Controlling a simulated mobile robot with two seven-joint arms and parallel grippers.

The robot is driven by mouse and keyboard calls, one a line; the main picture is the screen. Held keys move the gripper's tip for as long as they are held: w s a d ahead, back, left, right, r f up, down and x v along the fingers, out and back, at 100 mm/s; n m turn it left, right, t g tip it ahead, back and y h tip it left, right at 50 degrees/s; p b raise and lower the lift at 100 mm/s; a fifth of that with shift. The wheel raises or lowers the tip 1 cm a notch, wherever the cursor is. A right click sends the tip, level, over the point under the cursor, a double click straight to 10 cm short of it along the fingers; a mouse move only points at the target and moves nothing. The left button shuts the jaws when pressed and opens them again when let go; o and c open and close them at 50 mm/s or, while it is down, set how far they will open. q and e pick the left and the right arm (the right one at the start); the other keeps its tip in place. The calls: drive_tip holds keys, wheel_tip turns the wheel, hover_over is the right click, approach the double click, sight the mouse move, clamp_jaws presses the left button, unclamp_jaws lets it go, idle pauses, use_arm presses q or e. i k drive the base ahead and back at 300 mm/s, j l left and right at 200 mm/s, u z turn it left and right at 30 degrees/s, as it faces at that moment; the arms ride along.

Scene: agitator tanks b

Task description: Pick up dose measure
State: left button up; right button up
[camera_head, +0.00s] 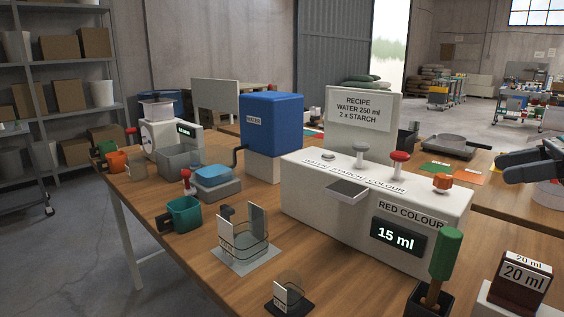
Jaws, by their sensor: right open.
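No object is plainly labelled as the dose measure. A dark red block marked "20 ml" (523,281) stands on a white base at the right front. A small clear cup (291,286) with a label stands on a dark base at the front. A larger clear beaker (243,240) stands on a grey plate behind it. I cannot tell which is the dose measure. My right gripper (508,171) enters at the right edge, open and empty, above and apart from these things. My left gripper is not in view.
A white dispenser (350,240) reading "15 ml" fills the table's middle. A green-handled tool (446,253) stands in a dark holder beside the marked block. A teal mug (184,214), blue-topped scale (214,176) and blue tank (272,125) stand left. The left front tabletop is clear.

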sight(288, 301)
drive_tip(key=k+j, duration=0.7)
drive_tip(key=j, duration=0.25)
drive_tip(key=k+j, duration=0.35)
drive_tip(key=j, duration=0.1)
